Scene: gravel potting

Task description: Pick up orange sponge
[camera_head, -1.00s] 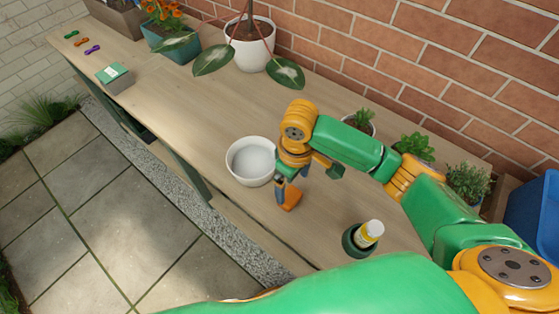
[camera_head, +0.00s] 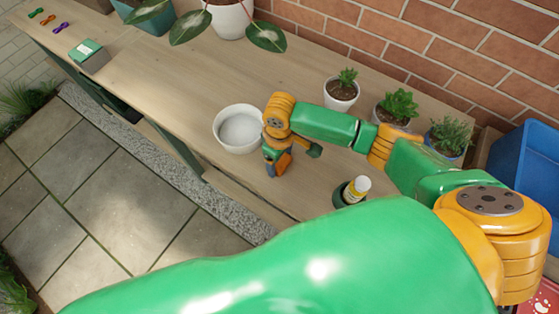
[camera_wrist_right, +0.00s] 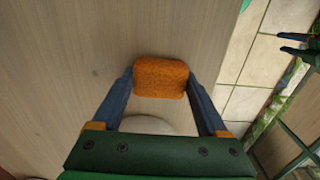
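The orange sponge (camera_wrist_right: 161,77) lies between the fingertips of my right gripper (camera_wrist_right: 161,80) in the right wrist view. Both blue fingers touch its sides, and I see no gap. In the head view the sponge (camera_head: 284,165) shows low between the fingers of my right gripper (camera_head: 279,165), partly hidden by them, near the table's front edge. Whether it rests on the table or hangs just above it I cannot tell. Dark prongs (camera_wrist_right: 299,45) at the right wrist view's upper right edge look like my left gripper, cut off. The head view does not show it.
A white bowl (camera_head: 238,129) stands left of the right gripper on the wooden table (camera_head: 160,95). A dark bottle with a yellow and white top (camera_head: 355,188) stands to the right. Several potted plants (camera_head: 398,107) line the back by the brick wall. The table's left half is mostly clear.

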